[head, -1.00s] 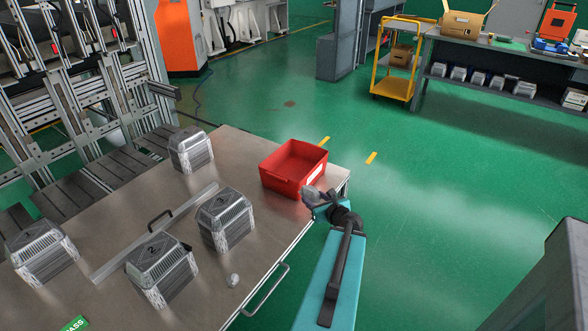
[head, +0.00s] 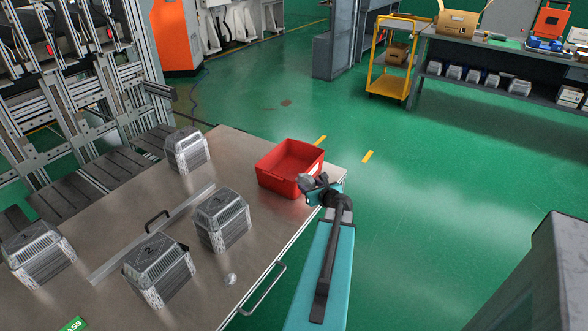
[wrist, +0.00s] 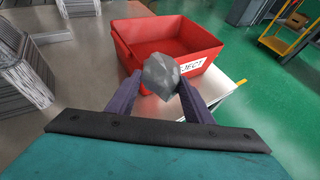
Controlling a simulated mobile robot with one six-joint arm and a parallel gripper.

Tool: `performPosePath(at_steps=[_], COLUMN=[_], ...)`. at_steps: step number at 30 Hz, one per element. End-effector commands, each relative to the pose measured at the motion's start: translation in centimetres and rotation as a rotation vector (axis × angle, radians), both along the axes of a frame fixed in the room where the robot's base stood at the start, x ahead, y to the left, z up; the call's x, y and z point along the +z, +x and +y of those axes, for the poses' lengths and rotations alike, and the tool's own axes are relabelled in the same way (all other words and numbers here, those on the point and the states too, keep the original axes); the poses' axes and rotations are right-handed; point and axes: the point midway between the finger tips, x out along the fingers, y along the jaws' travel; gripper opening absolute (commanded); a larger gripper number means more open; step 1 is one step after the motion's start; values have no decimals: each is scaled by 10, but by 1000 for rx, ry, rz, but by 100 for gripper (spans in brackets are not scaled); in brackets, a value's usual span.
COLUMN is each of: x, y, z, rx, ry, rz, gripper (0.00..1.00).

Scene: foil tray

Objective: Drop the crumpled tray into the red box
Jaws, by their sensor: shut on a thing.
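The crumpled tray, a grey crushed lump (wrist: 161,76), is held between the two fingers of my gripper (wrist: 160,90) in the wrist view. My gripper also shows in the head view (head: 314,184), shut on the lump, at the near right corner of the red box (head: 300,183). In the wrist view the red box (wrist: 136,52) lies just beyond the lump, open and apparently empty, with a white label on its near side. The lump hides part of that side. It looks to be outside the box's opening, on the near side.
Several stacks of foil trays (head: 222,219) stand on the steel table (head: 225,170). A metal rail with a black handle (head: 157,219) crosses the table. A small silvery ball (head: 230,280) lies near the table's front edge.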

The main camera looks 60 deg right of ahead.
Motion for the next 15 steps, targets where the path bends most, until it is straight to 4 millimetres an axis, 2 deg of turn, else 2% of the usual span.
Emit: performPosePath(at_steps=[1, 15], x=[1, 16], y=[8, 62], z=[-9, -64], rx=[-1, -41], ry=[-1, 0], rz=[2, 5], gripper=[26, 26])
